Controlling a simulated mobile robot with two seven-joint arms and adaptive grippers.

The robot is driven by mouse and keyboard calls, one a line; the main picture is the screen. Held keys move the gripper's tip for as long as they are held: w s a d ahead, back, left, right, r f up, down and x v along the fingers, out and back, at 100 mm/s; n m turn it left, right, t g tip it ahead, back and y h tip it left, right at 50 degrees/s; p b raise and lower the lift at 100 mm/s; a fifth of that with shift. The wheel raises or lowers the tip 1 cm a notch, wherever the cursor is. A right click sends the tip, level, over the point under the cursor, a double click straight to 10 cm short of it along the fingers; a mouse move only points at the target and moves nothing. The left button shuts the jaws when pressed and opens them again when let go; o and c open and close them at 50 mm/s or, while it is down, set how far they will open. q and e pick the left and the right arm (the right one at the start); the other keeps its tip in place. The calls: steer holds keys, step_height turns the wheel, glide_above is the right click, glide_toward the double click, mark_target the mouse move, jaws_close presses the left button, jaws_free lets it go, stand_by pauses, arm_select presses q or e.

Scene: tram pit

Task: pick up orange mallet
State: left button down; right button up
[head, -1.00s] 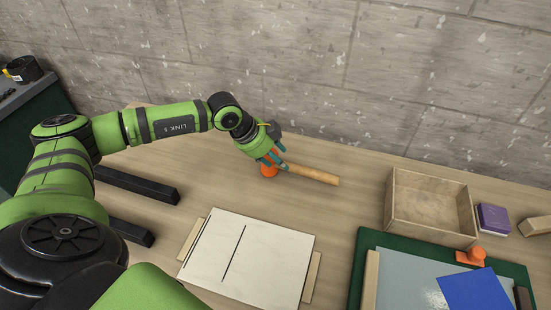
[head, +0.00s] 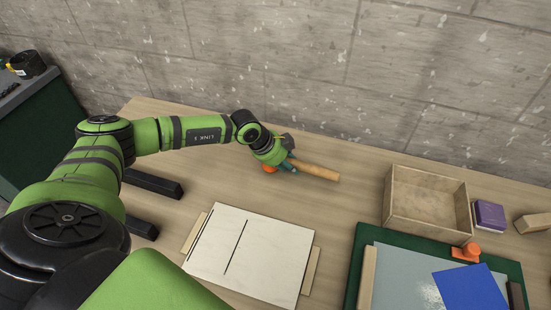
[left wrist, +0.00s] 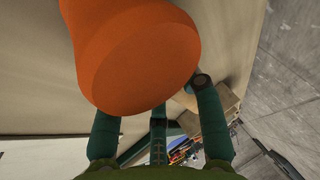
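The orange mallet lies on the wooden bench, its orange head (head: 268,169) partly hidden by my left gripper (head: 288,167). Its wooden handle (head: 319,172) points right. The left gripper is low over the mallet, where head and handle meet. In the left wrist view the orange head (left wrist: 140,55) fills the upper middle, very close to the camera. My left gripper's teal fingers (left wrist: 158,125) are spread apart below and beside it, one partly behind it. My right gripper is not in view.
A white board (head: 248,256) lies in front of the mallet. An open wooden box (head: 427,233) stands to the right, with a purple block (head: 489,215) beside it. A green mat (head: 357,262) carries a grey sheet and blue card. A concrete wall (head: 330,70) rises behind.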

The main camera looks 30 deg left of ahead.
mark_target(299, 161)
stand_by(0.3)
arm_select(q)
steer(key=shift+w+r, duration=0.1)
steer(key=shift+r, duration=0.4)
steer(key=r+b, duration=0.1)
steer(key=d+r, duration=0.1)
steer(key=r, duration=0.1)
steer(key=shift+d+r+b, duration=0.15)
steer(key=shift+r+b, duration=0.15)
steer(key=shift+b, duration=0.05)
steer(key=w+d+r+b, duration=0.1)
steer(key=d+r+b, duration=0.2)
steer(key=d+r, duration=0.3)
steer(key=shift+d+r, duration=0.25)
steer(key=shift+d, duration=1.95)
steer(key=c, duration=1.6)
jaws_free()
steer(key=shift+c, duration=0.2)
jaws_close()
